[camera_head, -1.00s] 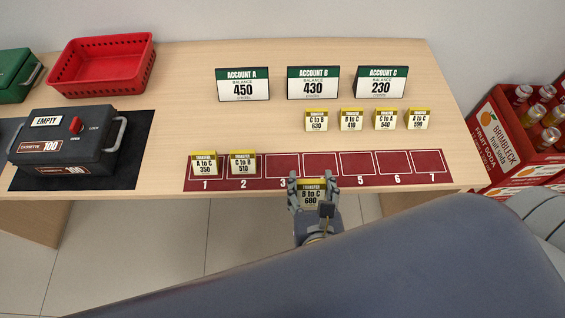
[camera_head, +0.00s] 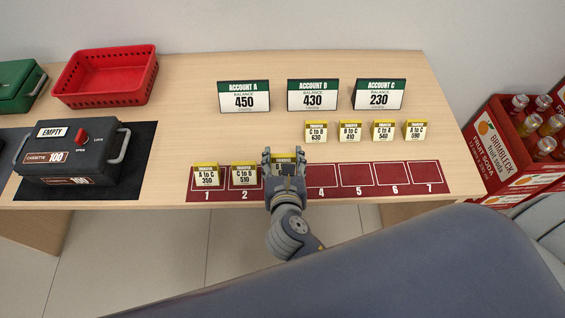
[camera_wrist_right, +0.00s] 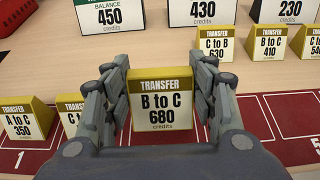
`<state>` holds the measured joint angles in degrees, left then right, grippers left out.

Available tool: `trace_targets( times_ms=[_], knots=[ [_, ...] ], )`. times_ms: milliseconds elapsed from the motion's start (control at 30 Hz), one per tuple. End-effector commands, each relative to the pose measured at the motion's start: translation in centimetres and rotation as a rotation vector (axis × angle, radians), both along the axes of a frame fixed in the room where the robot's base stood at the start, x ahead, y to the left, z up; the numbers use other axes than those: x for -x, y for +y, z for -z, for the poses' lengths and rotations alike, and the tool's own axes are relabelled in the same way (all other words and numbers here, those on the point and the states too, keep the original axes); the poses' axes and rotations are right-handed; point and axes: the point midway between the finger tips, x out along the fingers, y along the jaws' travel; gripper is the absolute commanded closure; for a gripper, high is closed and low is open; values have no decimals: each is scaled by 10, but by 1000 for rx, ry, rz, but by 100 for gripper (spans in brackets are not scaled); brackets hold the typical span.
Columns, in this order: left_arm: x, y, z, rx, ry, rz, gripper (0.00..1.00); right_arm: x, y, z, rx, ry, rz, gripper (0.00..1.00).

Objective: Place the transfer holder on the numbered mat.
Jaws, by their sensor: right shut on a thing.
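My right gripper (camera_head: 284,162) is shut on the yellow-topped transfer holder "B to C 680" (camera_wrist_right: 161,103), held upright between its fingers. In the head view it is over slot 3 of the dark red numbered mat (camera_head: 338,192), hiding most of that slot and most of the holder. I cannot tell whether the holder touches the mat. The holder "A to C 350" (camera_head: 206,175) stands on slot 1 and "C to B 510" (camera_head: 244,175) on slot 2. Slots 4 to 7 are empty. My left gripper is not in view.
Several transfer holders (camera_head: 350,131) stand in a row behind the mat. Account A (camera_head: 244,97), B (camera_head: 313,96) and C (camera_head: 379,95) signs stand behind them. A dark cassette (camera_head: 70,157) and red basket (camera_head: 105,77) are at left. Red soda crates (camera_head: 508,146) stand right of the counter.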

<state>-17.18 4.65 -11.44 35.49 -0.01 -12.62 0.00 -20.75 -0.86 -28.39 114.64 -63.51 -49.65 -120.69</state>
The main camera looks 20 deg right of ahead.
Motion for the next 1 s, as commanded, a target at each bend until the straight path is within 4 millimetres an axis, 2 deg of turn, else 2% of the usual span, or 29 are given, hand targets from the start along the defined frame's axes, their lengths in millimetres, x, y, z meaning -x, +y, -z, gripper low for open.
trace_targets(
  times_ms=[167, 400, 733, 767, 833, 1000],
  knots=[
    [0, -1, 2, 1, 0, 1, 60, -7, 0, 7, 1, 1, 1, 72],
    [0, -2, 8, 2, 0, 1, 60, -6, 1, 37, 1, 2, -1, 72],
    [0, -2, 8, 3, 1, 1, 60, -6, 1, 39, 2, 1, -1, 72],
    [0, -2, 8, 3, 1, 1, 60, -6, 1, 39, 1, 1, 0, 43],
    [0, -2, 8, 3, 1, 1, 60, -6, 1, 38, 1, 1, 0, 28],
    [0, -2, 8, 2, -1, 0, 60, -5, 1, 38, 1, 1, 0, 28]
  ],
)
